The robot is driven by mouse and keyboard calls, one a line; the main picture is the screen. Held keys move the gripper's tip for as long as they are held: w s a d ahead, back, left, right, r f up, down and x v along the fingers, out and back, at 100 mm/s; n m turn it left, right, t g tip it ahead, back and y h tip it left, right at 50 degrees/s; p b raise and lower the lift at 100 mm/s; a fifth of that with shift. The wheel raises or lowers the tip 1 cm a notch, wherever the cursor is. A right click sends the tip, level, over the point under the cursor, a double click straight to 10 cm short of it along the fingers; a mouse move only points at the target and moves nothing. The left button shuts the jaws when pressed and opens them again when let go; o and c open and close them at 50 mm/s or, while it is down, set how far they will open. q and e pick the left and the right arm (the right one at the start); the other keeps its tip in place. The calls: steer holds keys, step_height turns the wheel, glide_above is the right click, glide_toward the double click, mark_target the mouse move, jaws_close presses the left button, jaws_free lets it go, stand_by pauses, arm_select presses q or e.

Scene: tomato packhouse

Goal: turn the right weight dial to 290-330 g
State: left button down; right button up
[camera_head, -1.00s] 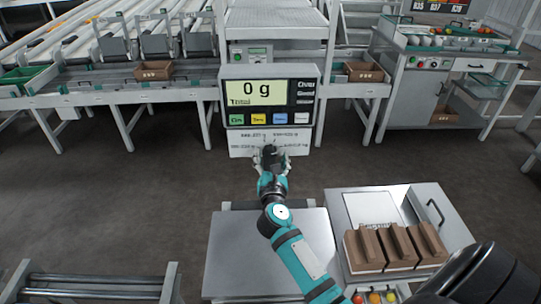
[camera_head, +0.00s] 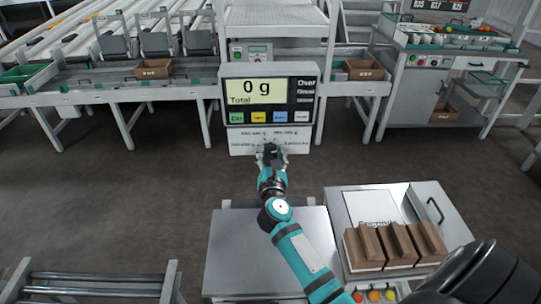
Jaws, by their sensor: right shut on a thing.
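A weighing display (camera_head: 268,95) stands ahead of me, its yellow-green screen (camera_head: 254,91) reading 0 g with "Total" below. Under its row of coloured buttons is a white panel (camera_head: 246,139) with small printed labels, too small to read surely. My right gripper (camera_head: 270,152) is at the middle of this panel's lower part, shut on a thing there. The gripper hides what it holds, so I cannot see the dial or its setting. My left gripper is not in view.
A grey scale plate (camera_head: 240,255) lies below my right arm. Several brown cartons (camera_head: 366,249) stand on a bench to its right, with coloured buttons (camera_head: 374,296) in front. Conveyor lines (camera_head: 90,40) run behind the display.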

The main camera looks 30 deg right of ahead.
steer(key=n+p, duration=0.2)
steer(key=n, duration=0.1)
steer(key=shift+r+p, duration=0.2)
steer(key=shift+p, duration=0.1)
steer(key=n+p, duration=0.3)
steer(key=n, duration=0.3)
steer(key=shift+a+n+p, duration=0.1)
steer(key=shift+n+p, duration=0.2)
steer(key=shift+p, duration=0.05)
steer(key=n+p, duration=0.2)
steer(key=n, duration=0.3)
steer(key=shift+w+p, duration=0.1)
steer(key=shift+p, duration=0.25)
steer(key=shift+a+f+n+p, duration=0.15)
steer(key=shift+n+p, duration=0.75)
steer(key=shift+n, duration=1.6)
steer(key=o, duration=1.2)
